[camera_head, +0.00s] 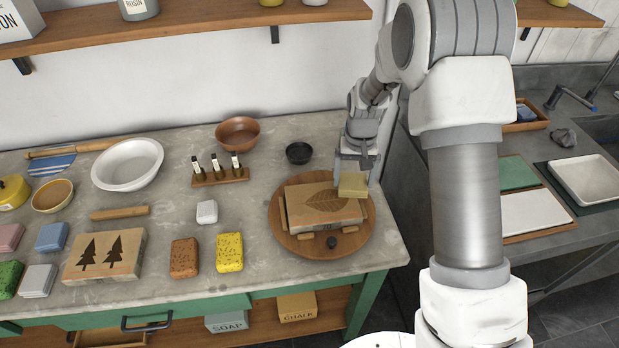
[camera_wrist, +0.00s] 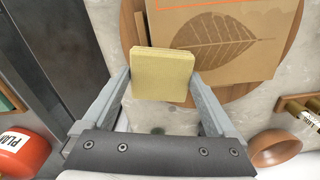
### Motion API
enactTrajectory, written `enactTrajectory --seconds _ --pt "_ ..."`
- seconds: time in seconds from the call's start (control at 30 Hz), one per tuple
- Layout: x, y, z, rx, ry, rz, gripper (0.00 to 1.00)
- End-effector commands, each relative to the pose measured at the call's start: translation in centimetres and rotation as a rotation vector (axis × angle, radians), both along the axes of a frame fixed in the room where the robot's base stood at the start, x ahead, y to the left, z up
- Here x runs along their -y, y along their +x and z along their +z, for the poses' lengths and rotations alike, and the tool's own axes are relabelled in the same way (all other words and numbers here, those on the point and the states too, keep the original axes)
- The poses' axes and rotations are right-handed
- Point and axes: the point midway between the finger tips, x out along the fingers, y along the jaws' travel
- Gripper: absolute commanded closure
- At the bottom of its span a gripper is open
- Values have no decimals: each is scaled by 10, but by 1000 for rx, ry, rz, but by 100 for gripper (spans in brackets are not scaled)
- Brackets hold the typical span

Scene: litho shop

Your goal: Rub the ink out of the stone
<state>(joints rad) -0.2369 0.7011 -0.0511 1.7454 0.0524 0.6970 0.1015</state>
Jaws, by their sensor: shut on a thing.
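A tan litho stone (camera_head: 299,218) lies on a round wooden turntable (camera_head: 281,236) at the right of the bench. It bears a dark leaf drawing and orange-red lines; the stone (camera_wrist: 272,65) also shows in the wrist view. My gripper (camera_head: 353,178) is shut on a pale yellow block (camera_head: 353,185), perhaps a folded pad. In the wrist view the block (camera_wrist: 162,75) sits between both fingers and hides the stone's near edge. It is at the stone's back right edge; I cannot tell whether it touches the stone.
A small black bowl (camera_head: 299,153) and a copper bowl (camera_head: 238,133) stand behind the turntable. A rack of small bottles (camera_head: 219,176), a yellow sponge (camera_head: 229,252), a brown sponge (camera_head: 184,258) and a tree-printed stone (camera_head: 104,255) stand to the left.

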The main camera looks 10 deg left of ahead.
Motion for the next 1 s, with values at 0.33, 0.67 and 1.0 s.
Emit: enactTrajectory --seconds 0.33,0.67,1.0 --pt "5 1 35 1 0 0 60" --pt "9 2 65 2 0 0 60" --pt "11 1 81 0 0 0 60"
